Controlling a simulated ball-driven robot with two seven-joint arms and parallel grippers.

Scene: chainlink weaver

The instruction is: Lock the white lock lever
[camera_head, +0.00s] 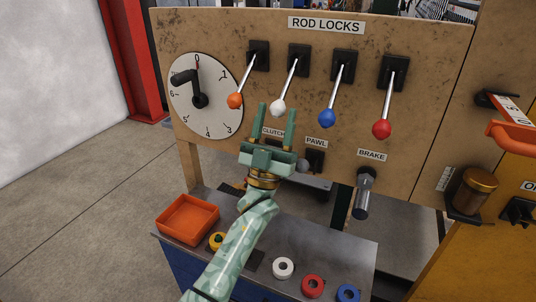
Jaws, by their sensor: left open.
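The white lock lever (278,107) is the second from the left in the row under the ROD LOCKS label. Its metal rod slants down and left from a black bracket, ending in a white ball. My left gripper (277,108) is open, its two green fingers pointing up. The orange lever (235,101), the blue lever (327,118) and the red lever (382,129) slant down the same way. My right gripper is not in view.
A dial with a black handle (199,99) is left of the levers. CLUTCH, PAWL and BRAKE controls sit below; the brake handle (363,195) juts out. An orange tray (188,219) and several coloured rings, including a white ring (283,268), rest on the bench below.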

